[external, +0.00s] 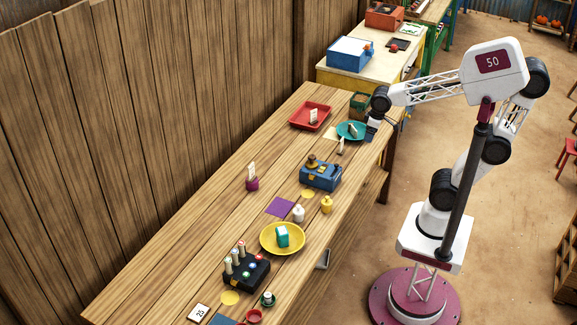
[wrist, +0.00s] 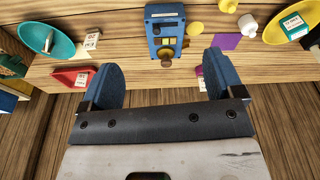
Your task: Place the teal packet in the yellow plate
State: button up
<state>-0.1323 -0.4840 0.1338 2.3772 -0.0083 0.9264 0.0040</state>
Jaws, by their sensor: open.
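The teal packet (external: 282,235), with a white face, sits inside the yellow plate (external: 298,246) on the wooden table in the external view. In the wrist view the teal packet (wrist: 292,22) also lies within the yellow plate (wrist: 276,37), at the top right, partly cut by the picture edge. My gripper (external: 373,128) is at the far end of the table, by the teal plate, well away from the packet. In the wrist view my gripper (wrist: 163,68) has its two blue fingers wide apart with nothing between them.
A teal plate (external: 361,125) and red tray (external: 324,117) are at the far end. White and yellow weights (external: 326,205) stand between balance and plate.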

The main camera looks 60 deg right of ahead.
jog(key=s+d+f+m, duration=0.1)
jog(key=s+d, duration=0.4)
jog(key=s, duration=0.4)
jog(key=shift+d+f+m, duration=0.15)
jog(key=shift+d+m, duration=0.05)
jog(key=shift+m, duration=0.2)
dwell(0.7)
